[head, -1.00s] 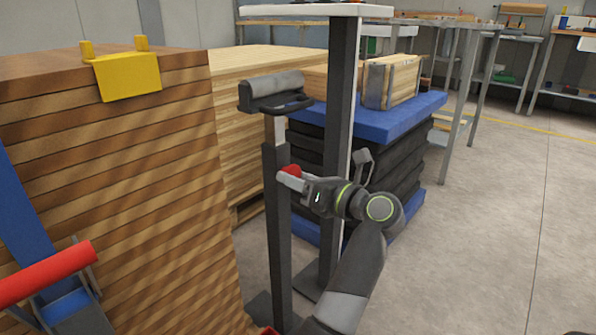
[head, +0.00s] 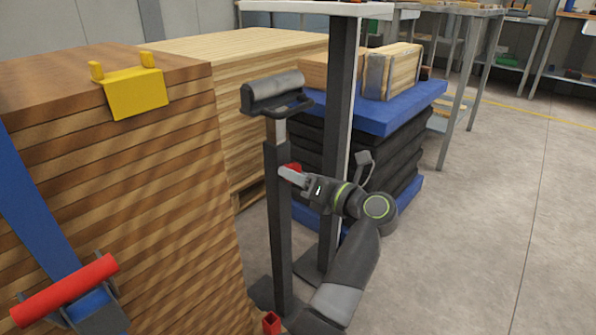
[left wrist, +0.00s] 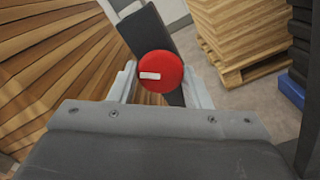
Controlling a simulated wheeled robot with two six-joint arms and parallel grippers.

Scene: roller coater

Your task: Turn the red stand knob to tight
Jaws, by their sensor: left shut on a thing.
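The red stand knob (head: 292,167) sits on the dark upright post of the stand (head: 278,230), just below the post's top section. In the left wrist view the knob (left wrist: 160,72) is a round red disc with a short white mark lying nearly level, left of its middle. My left gripper (head: 287,173) reaches the knob from the right. Its two pale fingers (left wrist: 160,84) lie on either side of the knob, shut on it. The stand carries a grey roller head (head: 272,92) on top. My right gripper is not in view.
A stack of brown boards (head: 120,190) with a yellow bracket (head: 133,92) stands close on the left. A red-handled tool (head: 65,292) is at the lower left. A table leg (head: 338,140) and a blue-topped black stack (head: 385,112) stand behind. Open floor (head: 480,230) lies right.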

